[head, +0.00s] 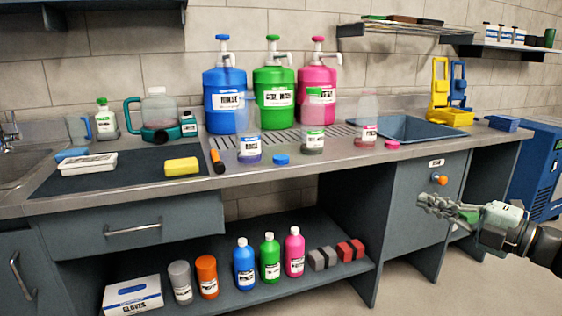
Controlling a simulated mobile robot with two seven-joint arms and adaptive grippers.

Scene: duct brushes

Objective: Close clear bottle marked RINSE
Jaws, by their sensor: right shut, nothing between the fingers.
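Three clear bottles stand at the counter's front: one with bluish liquid (248,146), one with grey-green liquid (313,139), and one with pink liquid (366,127). Their labels are too small to read, so I cannot tell which is RINSE. A blue cap (281,159) lies between the first two. A pink cap (392,144) lies right of the pink-liquid bottle. My right gripper (428,204) is shut and empty, in front of the cabinet at the right, away from the bottles. A green patch shows by it; I cannot tell what it is. My left gripper is not in view.
Blue, green and pink pump jugs (274,97) stand behind the bottles. An orange-and-black tool (217,160) and yellow sponge (182,166) lie left. Several capped bottles stand on the lower shelf (225,303).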

